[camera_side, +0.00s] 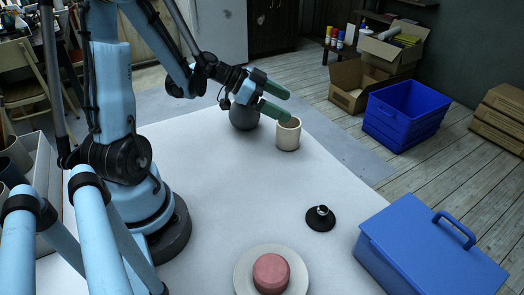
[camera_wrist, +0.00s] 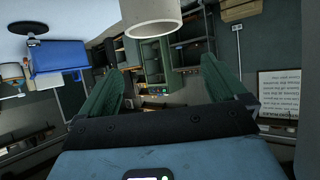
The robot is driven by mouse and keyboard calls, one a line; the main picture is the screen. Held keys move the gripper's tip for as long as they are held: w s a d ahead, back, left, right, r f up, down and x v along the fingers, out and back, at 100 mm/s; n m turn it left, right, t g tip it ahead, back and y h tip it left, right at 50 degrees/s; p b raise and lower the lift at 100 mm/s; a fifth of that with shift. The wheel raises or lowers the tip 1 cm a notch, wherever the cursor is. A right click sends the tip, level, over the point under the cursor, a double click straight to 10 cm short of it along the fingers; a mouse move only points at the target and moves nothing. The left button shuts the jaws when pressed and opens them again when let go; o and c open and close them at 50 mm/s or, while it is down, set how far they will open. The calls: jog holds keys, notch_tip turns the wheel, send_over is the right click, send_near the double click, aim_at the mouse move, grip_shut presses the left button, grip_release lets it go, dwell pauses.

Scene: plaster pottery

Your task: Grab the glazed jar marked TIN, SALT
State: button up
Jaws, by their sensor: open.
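Two vessels stand near the far edge of the white table in the side view: a dark grey rounded jar (camera_side: 244,119) and a cream cylindrical jar (camera_side: 288,136) to its right. I can read no TIN, SALT marking on either. My gripper (camera_side: 285,105) is open and empty, its green fingers spread above and beside the two vessels. The lower finger overlaps the cream jar's rim; I cannot tell whether they touch. The grey jar is partly hidden behind my gripper. In the wrist view the cream jar (camera_wrist: 152,14) is cut off at the top, above my open fingers (camera_wrist: 162,72).
On the white table (camera_side: 215,205) are a black disc with a knob (camera_side: 320,218), a pink round piece (camera_side: 271,272) on a pale plate (camera_side: 241,273), and a blue toolbox (camera_side: 430,250). The table's middle is clear. A blue crate (camera_side: 405,112) stands on the floor beyond.

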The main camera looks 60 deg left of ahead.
aim_at(295, 125)
jog(key=shift+f, duration=2.2)
jog(key=x, duration=0.5)
jog(key=shift+f, duration=0.1)
jog(key=c, duration=1.1)
jog(key=shift+c, duration=0.2)
